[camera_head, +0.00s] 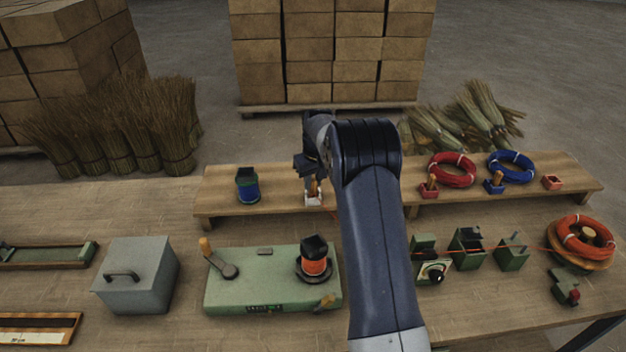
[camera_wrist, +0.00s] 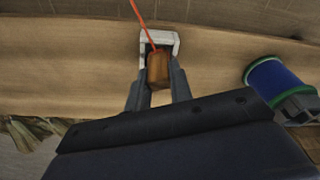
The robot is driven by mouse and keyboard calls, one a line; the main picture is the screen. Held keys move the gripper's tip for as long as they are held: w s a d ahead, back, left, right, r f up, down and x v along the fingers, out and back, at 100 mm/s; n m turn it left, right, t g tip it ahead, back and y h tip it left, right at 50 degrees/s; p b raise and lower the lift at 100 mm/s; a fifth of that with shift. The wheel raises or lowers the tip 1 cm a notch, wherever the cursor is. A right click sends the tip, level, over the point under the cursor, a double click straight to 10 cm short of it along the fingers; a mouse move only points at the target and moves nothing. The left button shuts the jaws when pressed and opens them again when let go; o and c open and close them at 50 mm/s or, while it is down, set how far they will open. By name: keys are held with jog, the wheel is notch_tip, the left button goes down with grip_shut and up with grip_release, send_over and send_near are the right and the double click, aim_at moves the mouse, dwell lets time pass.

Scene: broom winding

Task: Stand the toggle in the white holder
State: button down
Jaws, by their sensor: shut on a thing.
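The toggle (camera_head: 314,187) is a small brown wooden piece with an orange cord on it. In the wrist view the toggle (camera_wrist: 158,70) is between the two fingers of my gripper (camera_wrist: 158,84), which is shut on it. The white holder (camera_head: 314,201) stands on the raised wooden shelf. In the wrist view the holder (camera_wrist: 173,40) frames the toggle's far end. The toggle looks upright at the holder in the head view; I cannot tell how deep it sits. My gripper (camera_head: 311,178) is at the holder, partly hidden by my arm.
A blue spool (camera_head: 247,187) stands left of the holder on the shelf (camera_head: 280,196). Red (camera_head: 430,189) and blue (camera_head: 494,186) holders with toggles and coils are to the right. A green winding machine (camera_head: 265,285) with an orange spool is in front. The orange cord runs right through green guides.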

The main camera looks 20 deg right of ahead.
jog(key=shift+f+b, duration=0.3)
jog(key=shift+f, duration=0.3)
jog(key=c, duration=1.2)
grip_release()
jog(key=shift+r, duration=0.1)
jog(key=r, duration=0.3)
jog(key=s+r+b, duration=0.1)
jog(key=r, duration=0.6)
jog(key=shift+s+d+r, duration=0.15)
jog(key=shift+s+r, duration=0.15)
